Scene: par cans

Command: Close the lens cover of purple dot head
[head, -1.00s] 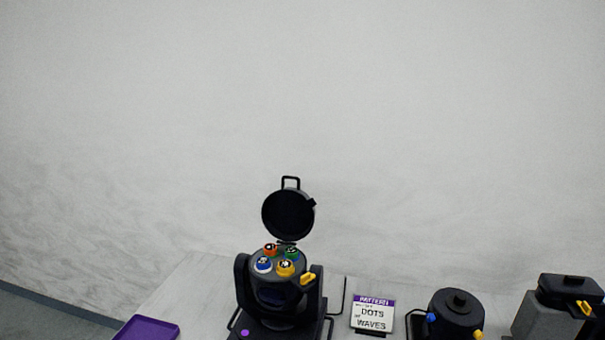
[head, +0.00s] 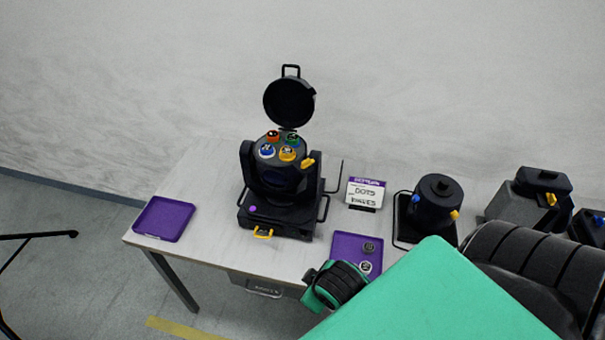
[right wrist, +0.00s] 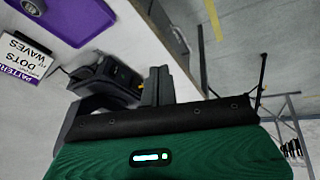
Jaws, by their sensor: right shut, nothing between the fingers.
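The moving head with the purple dot (head: 253,208) on its base stands on the table in the head view. Its black body (head: 278,178) points up, and the colored discs on its top are exposed. Its round lens cover (head: 289,102) stands open, upright behind the top, with a loop handle at its upper edge. A yellow tab (head: 308,162) sticks out at the top's right side. My right gripper shows in the right wrist view (right wrist: 159,78), shut and empty, apart from the cover. In the head view my green arm fills the lower right. My left gripper is not in view.
A purple tray (head: 187,201) lies at the table's left end. Another purple tray (head: 343,246) with small discs lies right of the head. A sign (head: 366,193) reads dots and waves. A black covered can (head: 438,200) and a grey-black unit (head: 512,207) stand further right.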

